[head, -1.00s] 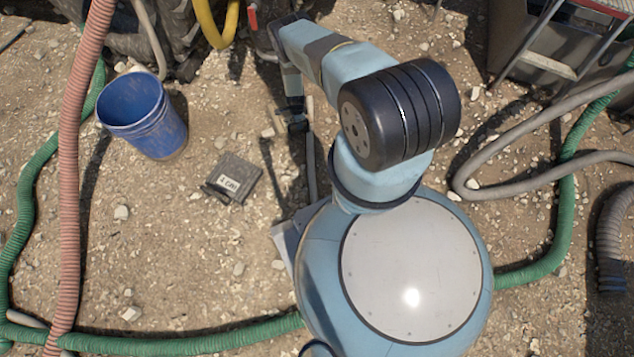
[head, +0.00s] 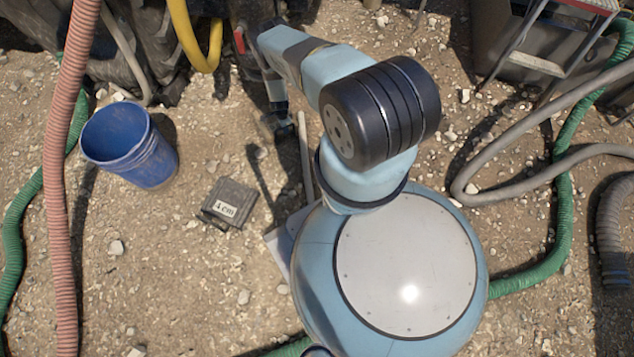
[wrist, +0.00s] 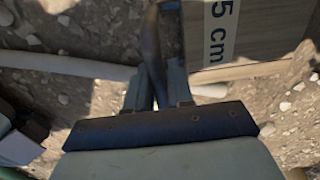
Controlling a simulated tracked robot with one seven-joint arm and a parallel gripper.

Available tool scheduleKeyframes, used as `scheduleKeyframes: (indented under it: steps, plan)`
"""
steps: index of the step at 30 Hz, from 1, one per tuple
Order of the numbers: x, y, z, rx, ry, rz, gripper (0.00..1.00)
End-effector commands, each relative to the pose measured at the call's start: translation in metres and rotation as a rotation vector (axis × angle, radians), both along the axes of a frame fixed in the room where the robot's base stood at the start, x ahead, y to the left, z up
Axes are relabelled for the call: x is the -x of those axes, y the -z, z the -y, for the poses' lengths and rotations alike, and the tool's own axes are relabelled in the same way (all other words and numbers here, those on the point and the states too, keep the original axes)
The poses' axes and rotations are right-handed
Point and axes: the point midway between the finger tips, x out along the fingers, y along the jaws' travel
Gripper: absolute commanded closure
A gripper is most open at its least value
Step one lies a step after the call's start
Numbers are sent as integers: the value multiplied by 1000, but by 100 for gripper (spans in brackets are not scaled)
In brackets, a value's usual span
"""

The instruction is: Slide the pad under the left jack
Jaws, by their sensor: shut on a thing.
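My gripper (wrist: 155,92) is shut on a dark bar (wrist: 151,45), which looks like the handle of a pad. Beside it in the wrist view is a wooden-edged pad with a "5 cm" label (wrist: 222,30), cut off by the top edge; how the bar joins it is unclear. In the head view my gripper (head: 280,126) is small and dark, low over the gravel, and the held pad cannot be made out. A second, dark pad labelled "4 cm" (head: 231,200) lies on the ground to its lower left. I cannot identify the left jack.
A blue bucket (head: 130,145) stands at left beside a pink hose (head: 58,190) and green hose. Dark machinery with a yellow hose (head: 195,40) lies at the top. A metal step frame (head: 540,55) and grey hoses (head: 530,175) are at right. Gravel around the "4 cm" pad is open.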

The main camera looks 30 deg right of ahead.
Motion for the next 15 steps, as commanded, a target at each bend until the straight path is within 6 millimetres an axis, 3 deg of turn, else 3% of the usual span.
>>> scheduleKeyframes:
  steps: [6, 7, 15]
  plan:
    - [-1, 0, -7, 1, -11, 1, 100]
    - [-1, 0, -8, 1, -13, 1, 76]
    - [-1, 0, -12, 1, -19, 0, 51]
